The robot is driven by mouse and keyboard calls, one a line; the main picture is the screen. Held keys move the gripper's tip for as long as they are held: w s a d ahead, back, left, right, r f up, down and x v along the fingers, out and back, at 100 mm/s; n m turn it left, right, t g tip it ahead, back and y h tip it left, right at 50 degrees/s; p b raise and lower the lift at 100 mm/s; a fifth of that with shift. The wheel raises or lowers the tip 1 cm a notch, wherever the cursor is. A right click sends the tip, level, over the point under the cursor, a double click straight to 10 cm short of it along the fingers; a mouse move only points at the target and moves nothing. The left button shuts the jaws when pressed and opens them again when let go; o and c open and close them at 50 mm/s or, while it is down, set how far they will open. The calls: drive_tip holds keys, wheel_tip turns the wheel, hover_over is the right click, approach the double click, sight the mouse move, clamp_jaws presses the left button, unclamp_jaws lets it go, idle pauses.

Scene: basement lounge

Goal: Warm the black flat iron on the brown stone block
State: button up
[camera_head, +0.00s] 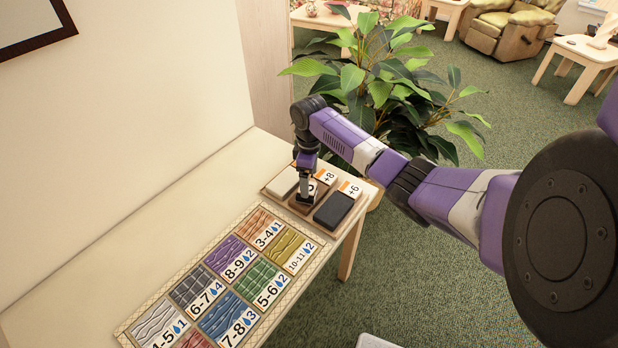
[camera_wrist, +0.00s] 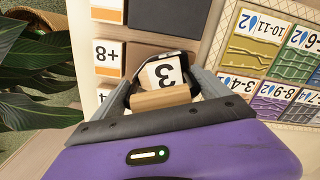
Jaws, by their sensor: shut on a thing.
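My gripper (camera_head: 306,190) points down over the middle slot of a wooden tray on the table. The iron is at the brown stone block (camera_wrist: 138,50), the middle block, labelled +8. Whether it touches the block or hangs just above it, I cannot tell. In the head view my gripper and the iron hide most of this block.
A pale block (camera_head: 282,181) lies left of the brown one and a dark block (camera_head: 334,209) right of it. A board (camera_head: 322,241) of patterned, numbered tiles lies in front. A leafy plant (camera_head: 385,75) stands close behind my arm. The table's left part is clear.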

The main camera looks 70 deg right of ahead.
drive_tip(key=shift+f, duration=0.35)
idle(1.6)
drive_tip(key=shift+r, duration=0.1)
wheel_tip(320, 180, up, 6)
drive_tip(key=p, duration=0.5)
drive_tip(key=shift+r, duration=0.1)
idle(0.8)
